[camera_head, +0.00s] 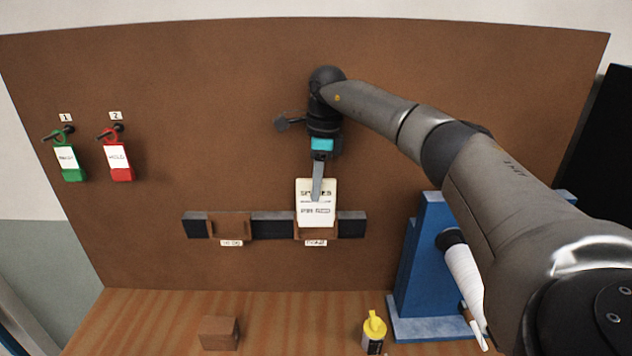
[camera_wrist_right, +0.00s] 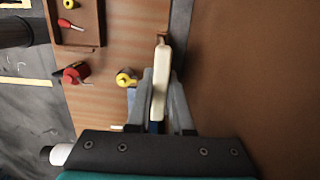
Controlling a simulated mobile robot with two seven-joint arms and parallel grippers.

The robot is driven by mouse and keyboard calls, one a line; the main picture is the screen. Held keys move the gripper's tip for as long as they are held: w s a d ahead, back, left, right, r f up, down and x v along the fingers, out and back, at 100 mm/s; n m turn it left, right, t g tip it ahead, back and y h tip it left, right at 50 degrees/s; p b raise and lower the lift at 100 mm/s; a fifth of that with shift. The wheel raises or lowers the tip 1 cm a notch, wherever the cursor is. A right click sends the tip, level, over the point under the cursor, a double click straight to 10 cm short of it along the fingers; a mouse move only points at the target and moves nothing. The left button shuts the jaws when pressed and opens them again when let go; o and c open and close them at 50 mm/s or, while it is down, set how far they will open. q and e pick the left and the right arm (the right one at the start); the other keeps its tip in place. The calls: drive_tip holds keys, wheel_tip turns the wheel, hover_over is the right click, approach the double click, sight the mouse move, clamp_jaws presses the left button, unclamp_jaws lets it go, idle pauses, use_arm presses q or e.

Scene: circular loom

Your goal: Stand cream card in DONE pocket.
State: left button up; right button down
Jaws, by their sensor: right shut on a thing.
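The cream card (camera_head: 316,202) is upright in the head view, with printed lines on its face. Its lower end is at the DONE pocket (camera_head: 316,236), the right one of two brown pockets on the dark rail; how deep it sits I cannot tell. My right gripper (camera_head: 317,192) comes from above and is shut on the card. In the right wrist view the card (camera_wrist_right: 160,82) shows edge-on between the two fingers (camera_wrist_right: 160,100), its far end at a brown pocket piece (camera_wrist_right: 163,40). My left gripper is not in view.
The other pocket (camera_head: 229,227) on the rail (camera_head: 271,225) looks empty. Green (camera_head: 70,165) and red (camera_head: 118,163) tags hang at the left of the brown board. Below, the bench holds a wooden block (camera_head: 219,333), a yellow-topped bottle (camera_head: 374,332) and a blue stand (camera_head: 425,270).

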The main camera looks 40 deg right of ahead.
drive_tip(key=shift+f+b, duration=0.45)
drive_tip(key=shift+f, duration=0.7)
drive_tip(key=c, duration=0.7)
unclamp_jaws()
drive_tip(key=shift+c, duration=0.2)
wheel_tip(320, 180, up, 15)
drive_tip(key=s+d, duration=0.1)
drive_tip(key=shift+r, duration=0.15)
